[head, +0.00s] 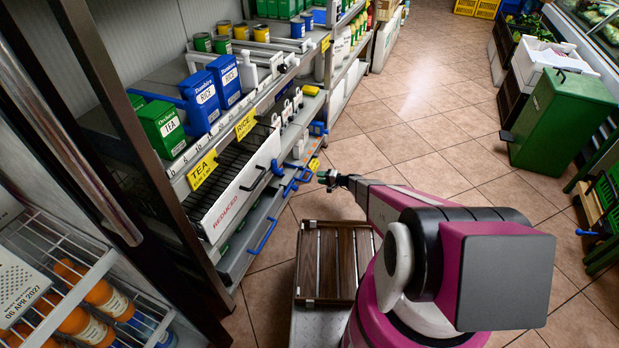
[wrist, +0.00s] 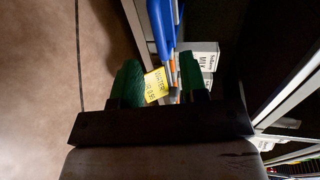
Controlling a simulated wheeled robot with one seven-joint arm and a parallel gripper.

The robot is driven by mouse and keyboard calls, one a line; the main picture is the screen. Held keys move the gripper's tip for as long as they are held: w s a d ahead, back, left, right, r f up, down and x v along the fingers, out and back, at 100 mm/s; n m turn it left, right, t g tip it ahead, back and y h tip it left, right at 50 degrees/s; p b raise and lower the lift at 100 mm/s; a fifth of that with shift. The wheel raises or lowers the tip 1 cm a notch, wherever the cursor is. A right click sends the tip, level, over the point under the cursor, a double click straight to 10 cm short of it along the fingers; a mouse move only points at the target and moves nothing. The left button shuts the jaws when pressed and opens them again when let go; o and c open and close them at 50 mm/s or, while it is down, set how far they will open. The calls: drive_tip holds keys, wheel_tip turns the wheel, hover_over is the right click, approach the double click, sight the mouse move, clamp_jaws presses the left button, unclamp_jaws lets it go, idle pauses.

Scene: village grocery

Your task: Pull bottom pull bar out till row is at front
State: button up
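Blue pull bars stick out from the front of the lower shelf in the head view: one at the near end (head: 263,236) and another beside my gripper (head: 291,183). I cannot tell for sure which one the task means. My gripper (head: 328,178) is just right of the second bar, off the shelf front. In the wrist view my gripper (wrist: 158,85) has its two green fingers apart with nothing held between them. A blue bar (wrist: 161,28) lies beyond the fingertips, near a yellow price tag (wrist: 155,84). The row behind the bar is mostly hidden.
A black-and-white REDUCED rack (head: 228,205) hangs above the lower shelf. Blue rice boxes (head: 200,95) and a green tea box (head: 161,130) stand on the upper shelf. A slatted wooden crate (head: 334,262) is beside my base. The tiled aisle (head: 420,110) is clear; a green bin (head: 563,122) stands right.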

sight(310, 175)
drive_tip(key=x, duration=0.6)
drive_tip(key=shift+w+a, duration=0.15)
drive_tip(key=shift+a, duration=0.2)
drive_tip(key=shift+c, duration=0.3)
clamp_jaws()
drive_tip(key=shift+f, duration=0.1)
